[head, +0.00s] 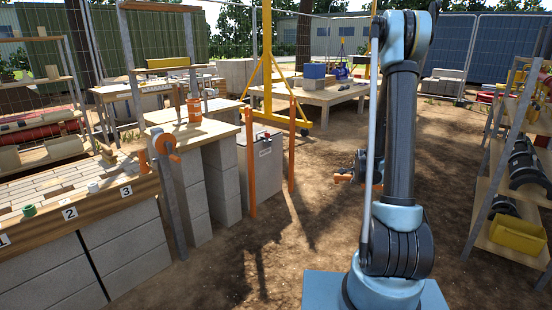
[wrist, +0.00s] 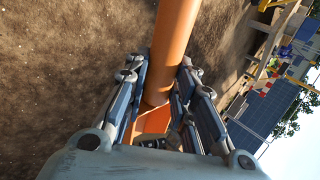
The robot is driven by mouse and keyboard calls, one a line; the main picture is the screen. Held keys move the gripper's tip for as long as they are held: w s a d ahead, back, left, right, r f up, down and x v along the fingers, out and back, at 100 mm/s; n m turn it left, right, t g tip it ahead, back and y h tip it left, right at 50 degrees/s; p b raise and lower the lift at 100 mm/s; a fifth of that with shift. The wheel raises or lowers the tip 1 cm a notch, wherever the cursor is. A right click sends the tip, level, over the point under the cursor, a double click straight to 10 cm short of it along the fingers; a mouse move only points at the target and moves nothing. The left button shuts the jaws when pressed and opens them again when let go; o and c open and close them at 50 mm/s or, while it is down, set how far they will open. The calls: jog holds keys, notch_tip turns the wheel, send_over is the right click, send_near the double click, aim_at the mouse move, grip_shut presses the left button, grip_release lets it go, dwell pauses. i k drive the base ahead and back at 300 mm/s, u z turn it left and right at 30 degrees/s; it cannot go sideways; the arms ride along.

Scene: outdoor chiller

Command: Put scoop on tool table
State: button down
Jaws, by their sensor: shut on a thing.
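My gripper (wrist: 160,95) is shut on the orange scoop (wrist: 175,40). In the wrist view a round orange length passes up between the fingers, and a flatter orange part (wrist: 152,124) shows below it. In the head view my gripper (head: 359,165) is low over the dirt, partly hidden behind my arm, with a bit of orange beside it. A low wooden table (head: 318,96) with a blue box and other items stands at the back. Another wooden table (head: 208,130) stands at left with an orange container on it. I cannot tell which is the tool table.
Orange posts (head: 292,145) stand beside a grey box (head: 263,165). A yellow hoist frame (head: 267,70) is behind them. A numbered workbench (head: 85,205) on blocks fills the left. A shelf rack (head: 510,175) stands at right. The dirt between is clear.

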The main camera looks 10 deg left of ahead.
aim_at(205, 133)
jog(key=u, duration=0.45)
jog(key=i, duration=0.65)
jog(key=u, duration=0.75)
jog(key=i, duration=0.4)
jog(key=u, duration=0.15)
